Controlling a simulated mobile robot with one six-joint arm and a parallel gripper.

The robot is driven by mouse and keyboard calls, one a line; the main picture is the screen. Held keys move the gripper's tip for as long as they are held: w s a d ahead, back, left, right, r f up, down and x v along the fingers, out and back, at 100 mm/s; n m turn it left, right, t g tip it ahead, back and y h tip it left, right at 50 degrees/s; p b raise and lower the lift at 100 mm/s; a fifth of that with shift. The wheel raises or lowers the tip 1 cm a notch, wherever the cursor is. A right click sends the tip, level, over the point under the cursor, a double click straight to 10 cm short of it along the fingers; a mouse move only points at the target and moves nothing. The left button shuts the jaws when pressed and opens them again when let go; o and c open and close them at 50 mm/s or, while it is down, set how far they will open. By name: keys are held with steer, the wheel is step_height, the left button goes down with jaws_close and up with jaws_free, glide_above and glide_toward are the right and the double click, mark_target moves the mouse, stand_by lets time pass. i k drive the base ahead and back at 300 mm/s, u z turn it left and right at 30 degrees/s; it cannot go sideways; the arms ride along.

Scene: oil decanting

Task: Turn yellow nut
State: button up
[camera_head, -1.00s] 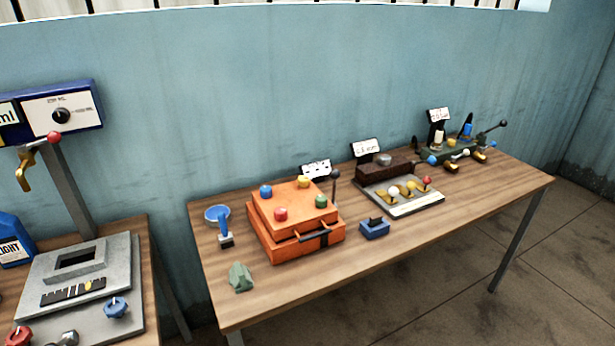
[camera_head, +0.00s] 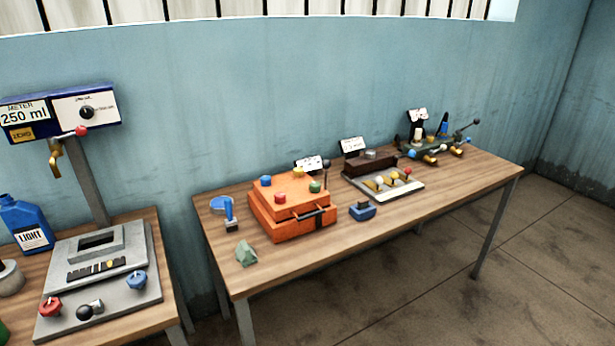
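An orange box (camera_head: 284,226) stands on the wooden table in the middle of the view. Its top carries several coloured knobs or nuts. The yellow one (camera_head: 299,172) is at the back of the top. A blue one (camera_head: 266,181) is at the back left, a red one (camera_head: 279,198) at the front left and a green one (camera_head: 315,187) at the right. A dark handle (camera_head: 312,217) is on the box's front. My gripper is not in view.
The wooden table (camera_head: 370,228) also holds a blue funnel-like tool (camera_head: 229,212), a green lump (camera_head: 246,254), a small blue block (camera_head: 362,211), a lever panel (camera_head: 398,192) and a clamp-like device (camera_head: 432,148). A metering station (camera_head: 60,113) stands left. Floor in front right is clear.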

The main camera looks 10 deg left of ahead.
mark_target(298, 172)
steer(key=z, duration=0.05)
steer(key=k, duration=1.25)
steer(key=u, duration=0.45)
steer(key=i, duration=1)
steer(key=u, duration=0.05)
